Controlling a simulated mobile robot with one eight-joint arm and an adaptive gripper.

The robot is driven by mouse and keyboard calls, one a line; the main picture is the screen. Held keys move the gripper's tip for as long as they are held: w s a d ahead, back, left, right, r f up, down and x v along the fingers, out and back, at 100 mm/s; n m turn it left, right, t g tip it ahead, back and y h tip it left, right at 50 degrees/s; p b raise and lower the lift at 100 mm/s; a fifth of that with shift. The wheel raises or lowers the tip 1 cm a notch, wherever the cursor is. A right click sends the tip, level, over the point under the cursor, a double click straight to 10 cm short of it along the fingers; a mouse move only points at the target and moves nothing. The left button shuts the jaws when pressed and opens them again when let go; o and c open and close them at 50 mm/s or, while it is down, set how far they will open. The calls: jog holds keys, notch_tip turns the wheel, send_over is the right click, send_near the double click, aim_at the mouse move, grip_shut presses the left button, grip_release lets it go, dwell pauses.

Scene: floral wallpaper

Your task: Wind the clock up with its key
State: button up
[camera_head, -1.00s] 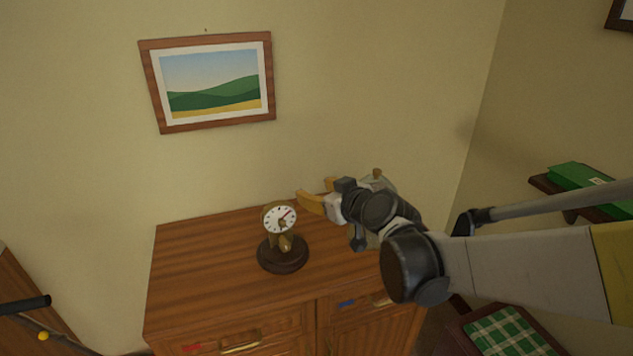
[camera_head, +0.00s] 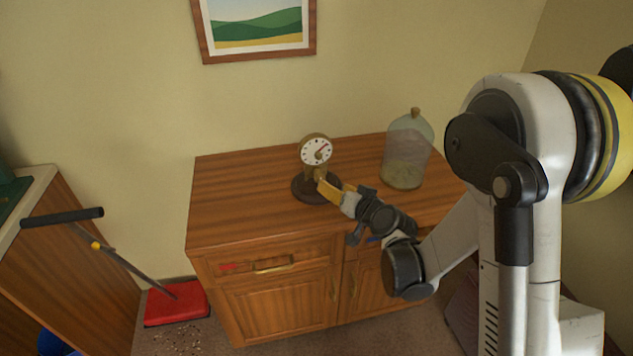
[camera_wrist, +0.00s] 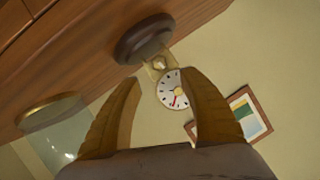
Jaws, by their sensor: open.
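The clock (camera_head: 315,150) stands upright on the wooden cabinet, with a white round dial, a brass-coloured body and a dark round base (camera_head: 306,188). In the wrist view the clock dial (camera_wrist: 172,91) shows between my two fingers, with the dark base (camera_wrist: 143,38) above it. My gripper (camera_head: 330,184) is open, at the clock's front right side in the head view. Its yellow fingers overlap the lower part of the clock there; I cannot tell whether they touch it. I cannot make out the key clearly.
The cabinet top (camera_head: 235,205) is bare left of the clock. A glass dome with a knob (camera_head: 406,150) stands on its right part. A framed picture (camera_head: 312,35) hangs on the wall behind.

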aim_at(322, 179)
jog(key=b+x, duration=0.3)
jog(key=x, duration=0.7)
jog(key=shift+w+f, duration=0.1)
jog(key=shift+w, duration=0.1)
